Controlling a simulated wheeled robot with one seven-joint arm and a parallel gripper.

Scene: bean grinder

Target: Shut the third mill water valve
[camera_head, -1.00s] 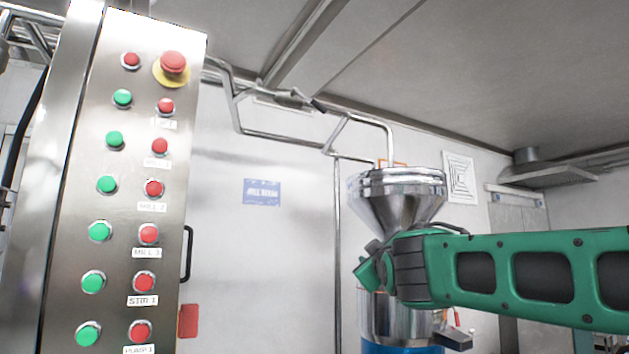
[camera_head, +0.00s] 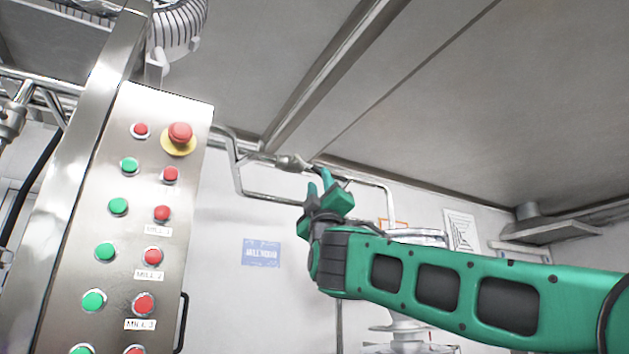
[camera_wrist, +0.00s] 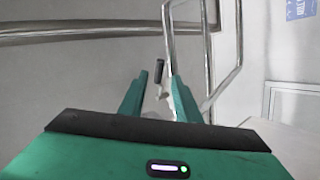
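The water valve (camera_head: 292,162) sits on the metal pipe near the ceiling in the head view. Its dark lever handle (camera_wrist: 159,70) shows in the wrist view, pointing down between and just beyond my fingertips. My gripper (camera_head: 319,182) is raised just below and right of the valve, fingers pointing up. In the wrist view my gripper (camera_wrist: 160,78) has its two fingers apart with nothing clasped. Whether a finger touches the handle I cannot tell. The mill's steel hopper (camera_head: 415,236) is mostly hidden behind my arm.
A control panel (camera_head: 135,230) with red and green buttons stands at the left. Metal pipes (camera_head: 262,197) run along the wall near the valve and cross the top of the wrist view (camera_wrist: 80,32). A blue sign (camera_head: 261,253) hangs on the wall.

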